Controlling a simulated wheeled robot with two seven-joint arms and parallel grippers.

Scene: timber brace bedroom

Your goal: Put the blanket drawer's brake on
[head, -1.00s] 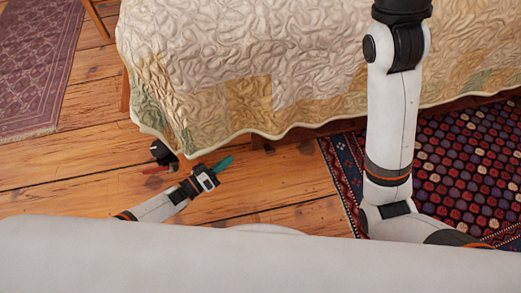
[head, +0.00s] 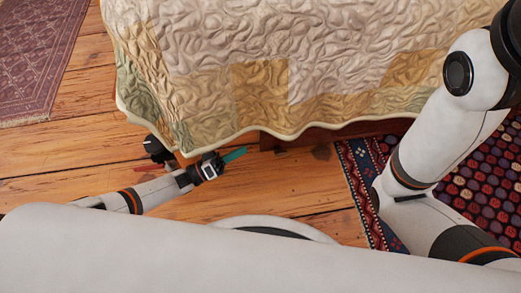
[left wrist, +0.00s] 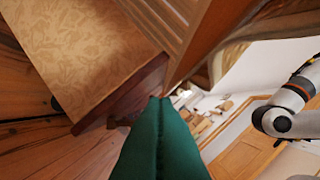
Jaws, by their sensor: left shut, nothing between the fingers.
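My left gripper (head: 235,155) has teal fingers that are shut and empty. It is low over the floor by the near edge of the bed, pointing right. In the left wrist view its closed fingers (left wrist: 158,120) point at a dark red wooden edge (left wrist: 120,97) beside a tan patterned panel (left wrist: 75,45); I cannot tell if they touch. A black round part (head: 154,146) with a red piece (head: 148,168) below it shows by the bed's near left corner, left of the gripper; I cannot tell if this is the brake. My right gripper is out of view.
A quilt (head: 250,60) hangs over the bed and hides most of what is under it. A reddish wooden edge (head: 315,137) shows beneath. A patterned rug (head: 475,185) lies at right, a faded one (head: 35,55) at left. Bare floor (head: 310,185) lies in front.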

